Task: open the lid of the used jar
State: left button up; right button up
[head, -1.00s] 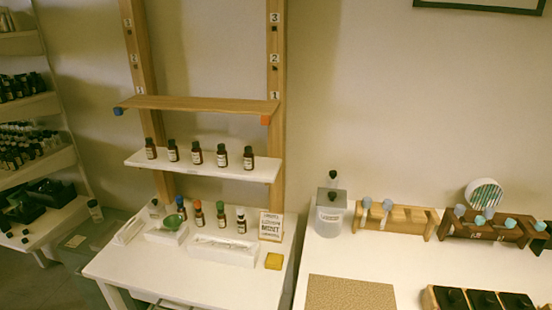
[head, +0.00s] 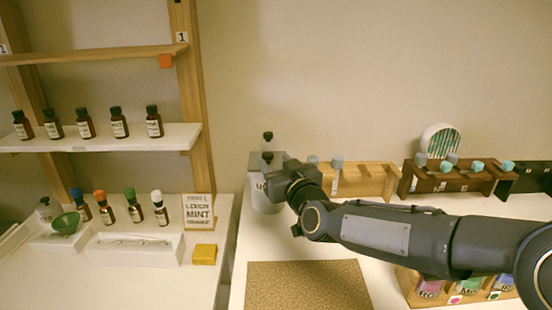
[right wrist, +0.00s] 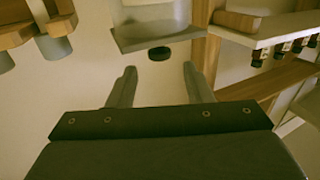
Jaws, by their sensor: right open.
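The used jar (head: 258,192) is a pale, translucent container with a partly hidden label at the back left of the right-hand table. Its grey lid (head: 254,158) is on, with a dark knob (head: 267,158) on top. My right gripper (head: 287,180) is in front and to the right of the jar, covering part of it. In the right wrist view my two fingers (right wrist: 159,66) are spread with nothing between them. The knob (right wrist: 158,53) appears just beyond the fingertips, centred between them. Whether the fingers touch the jar cannot be told. My left gripper is out of view.
A cork mat (head: 306,286) lies in front. Shelves of brown bottles stand left.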

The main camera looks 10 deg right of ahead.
aim_at(269, 156)
jog(key=w, duration=0.3)
jog(key=w+a, duration=0.1)
jog(key=w, duration=0.1)
jog(key=shift+w+f, duration=0.1)
jog(key=shift+w, duration=0.3)
grip_shut()
